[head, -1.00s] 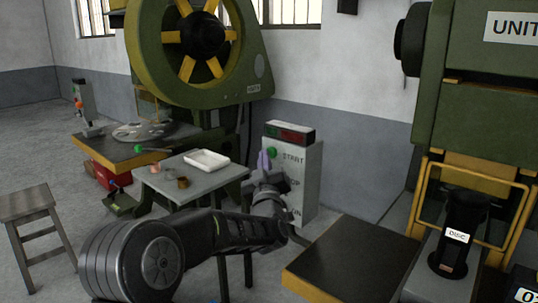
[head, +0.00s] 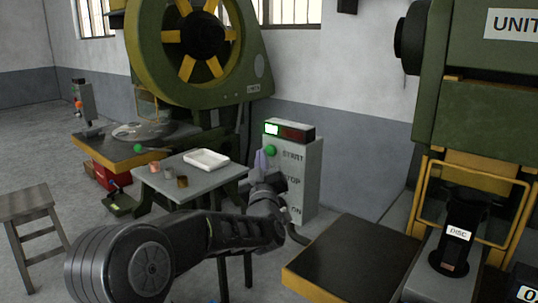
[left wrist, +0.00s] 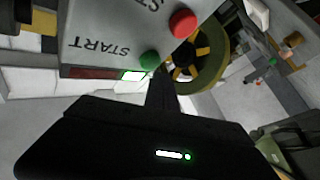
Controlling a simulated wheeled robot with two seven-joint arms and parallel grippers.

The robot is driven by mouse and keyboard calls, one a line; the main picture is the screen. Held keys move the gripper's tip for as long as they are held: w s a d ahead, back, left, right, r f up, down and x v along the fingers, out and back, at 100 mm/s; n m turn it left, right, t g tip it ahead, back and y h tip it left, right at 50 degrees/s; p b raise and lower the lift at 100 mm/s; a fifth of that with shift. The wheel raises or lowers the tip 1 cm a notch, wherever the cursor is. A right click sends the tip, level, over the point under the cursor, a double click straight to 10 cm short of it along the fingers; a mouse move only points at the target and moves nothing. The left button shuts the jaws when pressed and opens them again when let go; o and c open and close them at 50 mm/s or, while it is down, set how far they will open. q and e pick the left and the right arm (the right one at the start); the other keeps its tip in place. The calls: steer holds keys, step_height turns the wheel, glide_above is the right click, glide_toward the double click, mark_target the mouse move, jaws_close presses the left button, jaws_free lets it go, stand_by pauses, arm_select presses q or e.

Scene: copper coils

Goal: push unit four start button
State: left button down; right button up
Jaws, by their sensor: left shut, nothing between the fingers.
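A grey control box (head: 308,168) stands between the two presses, with START, STOP and ON lettering. Its green start button (head: 270,150) is at the upper left of the front face. A lamp (head: 272,128) on top glows whitish green beside a dark red one (head: 297,133). My left gripper (head: 262,159) is shut and empty, its tips close by the green button. In the left wrist view the shut fingers (left wrist: 159,76) end just beside the green button (left wrist: 150,60); I cannot tell if they touch. The red button (left wrist: 183,23) is further off. My right gripper is out of view.
A small grey table (head: 218,186) with a white tray (head: 206,160) and small cylinders stands left of the box. A green press with a yellow-spoked wheel (head: 203,38) is behind. A press marked UNIT (head: 470,95) and a dark-topped bench (head: 352,262) are at right.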

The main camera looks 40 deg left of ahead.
arm_select(q)
steer(key=shift+s, duration=0.15)
steer(key=s, duration=0.1)
steer(key=s+b, duration=0.1)
steer(key=s, duration=0.1)
steer(key=s+b, duration=0.1)
steer(key=s, duration=0.1)
steer(key=shift+a, duration=0.25)
stand_by(1.1)
